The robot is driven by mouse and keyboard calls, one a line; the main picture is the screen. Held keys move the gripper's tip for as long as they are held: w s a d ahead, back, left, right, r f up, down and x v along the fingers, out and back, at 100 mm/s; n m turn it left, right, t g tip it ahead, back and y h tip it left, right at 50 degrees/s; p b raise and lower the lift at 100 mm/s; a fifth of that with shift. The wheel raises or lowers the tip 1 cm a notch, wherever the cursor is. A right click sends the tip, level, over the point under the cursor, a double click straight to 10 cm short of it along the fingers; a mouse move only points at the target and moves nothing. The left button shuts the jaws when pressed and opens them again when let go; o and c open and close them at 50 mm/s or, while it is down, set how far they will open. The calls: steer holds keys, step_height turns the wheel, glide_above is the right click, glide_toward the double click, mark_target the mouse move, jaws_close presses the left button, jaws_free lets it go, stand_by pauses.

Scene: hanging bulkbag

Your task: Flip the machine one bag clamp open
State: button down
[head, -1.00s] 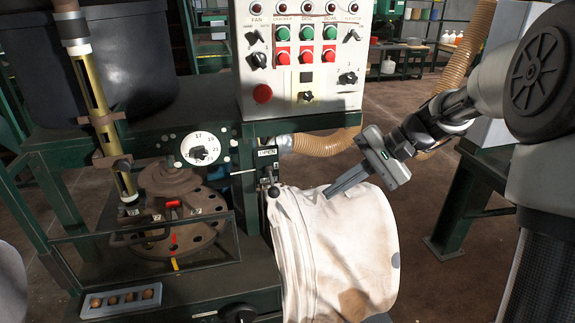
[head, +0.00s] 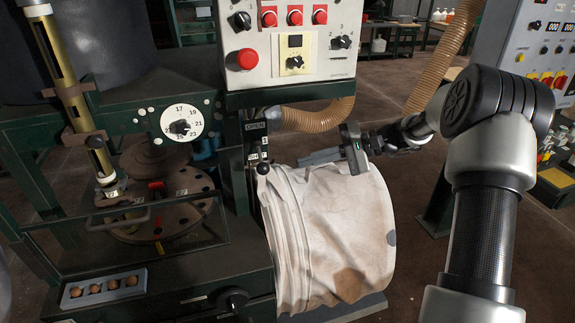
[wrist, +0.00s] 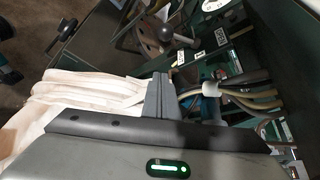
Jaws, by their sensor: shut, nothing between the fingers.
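The bag clamp's lever ends in a black ball knob (head: 262,168), below a green OPEN label (head: 256,126) on the machine's post. In the wrist view the ball knob (wrist: 167,33) shows beyond my fingertips. The white bulk bag (head: 335,235) hangs from the machine's side with its gathered neck beside the lever. My gripper (head: 303,161) is shut and empty, just above the bag's top and to the right of the knob, apart from it. In the wrist view the shut fingers of my gripper (wrist: 158,90) point up the picture toward the lever. The clamp band itself is hard to make out.
A control panel (head: 300,40) overhangs above the lever. A ribbed tan hose (head: 318,116) runs behind the bag. A numbered dial (head: 181,122) and turntable (head: 155,190) are to the left. Cables (wrist: 240,95) lie right of my fingers in the wrist view.

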mark_target(261, 159)
steer(key=s+a+b, duration=0.1)
steer(key=s+a, duration=0.1)
steer(key=a, duration=0.6)
steer(key=shift+a+f, duration=0.3)
steer(key=shift+a, duration=0.1)
steer(key=shift+r, duration=0.1)
